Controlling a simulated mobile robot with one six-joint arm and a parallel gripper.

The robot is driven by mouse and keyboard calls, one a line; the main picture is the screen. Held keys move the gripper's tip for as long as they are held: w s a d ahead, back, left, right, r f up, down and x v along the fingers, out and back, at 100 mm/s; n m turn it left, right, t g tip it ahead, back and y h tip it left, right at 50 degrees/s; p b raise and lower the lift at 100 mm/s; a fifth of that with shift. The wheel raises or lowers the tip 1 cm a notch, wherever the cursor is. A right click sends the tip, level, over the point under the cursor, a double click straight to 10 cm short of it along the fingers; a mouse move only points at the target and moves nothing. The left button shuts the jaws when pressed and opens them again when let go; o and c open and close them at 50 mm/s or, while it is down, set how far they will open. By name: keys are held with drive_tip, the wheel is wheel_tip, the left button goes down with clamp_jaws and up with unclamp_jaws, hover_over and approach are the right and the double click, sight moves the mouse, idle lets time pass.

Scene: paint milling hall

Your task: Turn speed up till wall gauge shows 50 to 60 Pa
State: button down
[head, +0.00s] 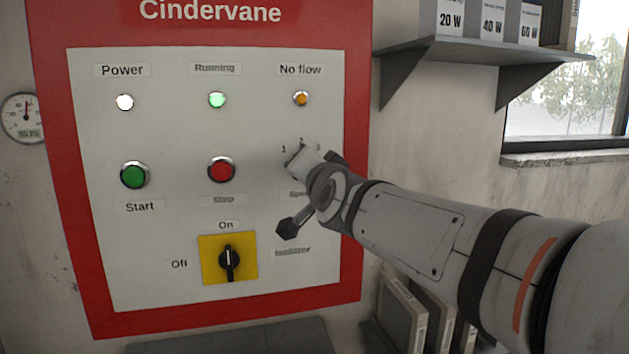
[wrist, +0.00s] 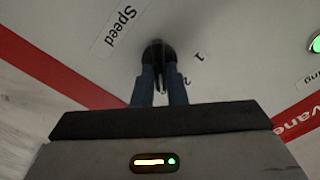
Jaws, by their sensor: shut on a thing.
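The round wall gauge (head: 22,118) hangs left of the panel in the head view. Its needle points nearly straight up, and a small greenish readout low on its face ends in "Pa"; its digits are too small to read surely. My gripper (head: 300,160) is at the speed dial on the right of the panel. In the wrist view its two blue fingers (wrist: 159,88) are shut on the black speed knob (wrist: 158,54). Marks 1 and 2 show beside the knob; its setting is hard to tell. In the head view the knob is hidden behind my gripper.
The red-framed panel (head: 90,230) has a white Power lamp (head: 125,102), green Running lamp (head: 217,100), amber No flow lamp (head: 301,98), green Start button (head: 134,174), red Stop button (head: 221,169) and a yellow-backed switch (head: 229,259) at On. A shelf (head: 470,49) juts out at upper right.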

drive_tip(key=shift+r+m, duration=0.15)
drive_tip(key=shift+m, duration=0.15)
drive_tip(key=c, duration=1.5)
unclamp_jaws()
drive_tip(key=shift+w, duration=0.1)
drive_tip(key=shift+o, duration=0.2)
drive_tip(key=p+v, duration=0.1)
drive_tip(key=v, duration=0.6)
drive_tip(key=shift+s, duration=0.4)
drive_tip(key=shift+d, duration=0.15)
